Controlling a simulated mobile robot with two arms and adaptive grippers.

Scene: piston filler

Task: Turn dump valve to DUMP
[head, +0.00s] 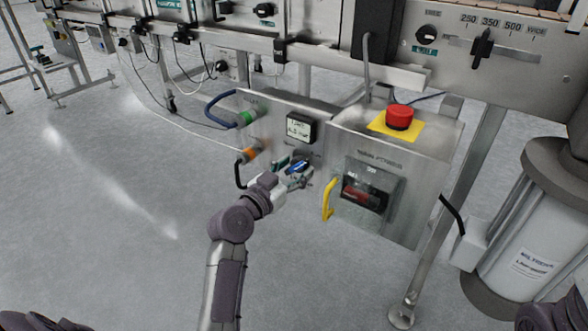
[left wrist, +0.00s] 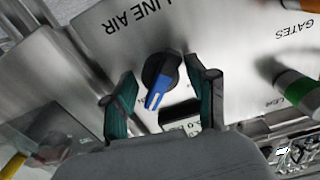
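The valve knob, a round black dial with a blue lever (left wrist: 160,78), sits on a steel panel under the upside-down words LINE AIR in the left wrist view. Its blue lever points down and slightly left there. The knob shows small and blue in the head view (head: 298,167), partly hidden by my gripper. My left gripper (left wrist: 161,90) is open, with one teal-padded finger on each side of the knob and gaps between pads and knob. It also shows at the panel in the head view (head: 291,173). I cannot read a DUMP mark. My right gripper is out of view.
A red emergency button (head: 399,117) on a yellow plate and a yellow handle (head: 328,199) are to the right of the knob. A gauge display (head: 299,128) is above. The floor at left is clear.

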